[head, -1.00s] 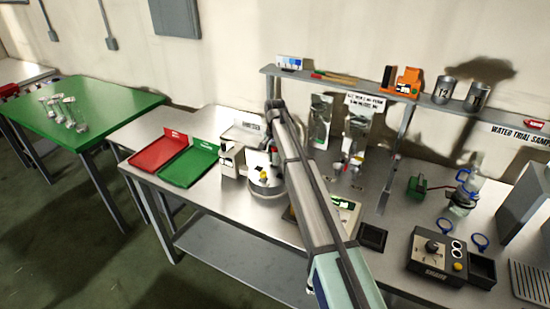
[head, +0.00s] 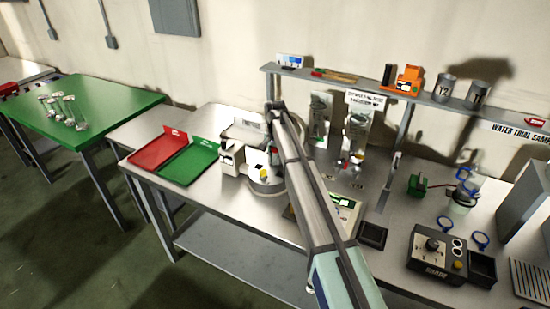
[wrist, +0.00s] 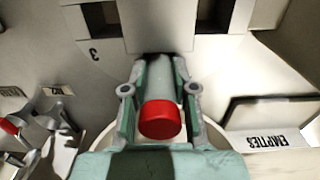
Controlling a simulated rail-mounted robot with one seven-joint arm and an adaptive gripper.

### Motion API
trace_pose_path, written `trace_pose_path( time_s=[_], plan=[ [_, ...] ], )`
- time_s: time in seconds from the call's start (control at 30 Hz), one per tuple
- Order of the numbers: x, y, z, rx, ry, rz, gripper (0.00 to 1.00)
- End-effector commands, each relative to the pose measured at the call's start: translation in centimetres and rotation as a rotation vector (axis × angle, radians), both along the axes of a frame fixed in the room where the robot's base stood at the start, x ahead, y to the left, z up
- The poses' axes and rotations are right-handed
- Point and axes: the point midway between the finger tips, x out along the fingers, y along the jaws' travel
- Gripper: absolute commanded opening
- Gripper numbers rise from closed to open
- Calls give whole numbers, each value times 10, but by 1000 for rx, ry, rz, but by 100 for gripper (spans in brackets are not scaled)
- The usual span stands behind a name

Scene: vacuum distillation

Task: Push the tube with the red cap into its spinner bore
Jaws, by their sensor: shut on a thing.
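The tube with the red cap (wrist: 160,120) is between the fingers of my gripper (wrist: 158,92) in the wrist view. The fingers are shut on the grey tube body just beyond the cap. The cap faces the camera, and the tube's far end is hidden. A pale surface with a "3" mark and dark square openings lies beyond the tube. In the head view, the round spinner (head: 266,187) stands on the bench by my arm, with a yellow part on it. My arm hides most of my gripper there. I cannot tell how deep the tube sits in a bore.
A white device (head: 232,157) stands close to the spinner's left. A red tray (head: 158,153) and a green tray (head: 188,164) lie further left. In the wrist view, an EMPTIES label (wrist: 268,141) is at right and another red-capped item (wrist: 8,126) at left.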

Motion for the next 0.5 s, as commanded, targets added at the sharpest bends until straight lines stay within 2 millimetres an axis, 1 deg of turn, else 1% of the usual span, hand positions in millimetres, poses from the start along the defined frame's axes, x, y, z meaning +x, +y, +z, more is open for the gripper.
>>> trace_pose_path(
  time_s=[0.23, 0.5],
  plan=[
    [0, 0, -6, 0, 0, 0, 0],
    [0, 0, -2, 0, 0, 0, 0]
  ],
)
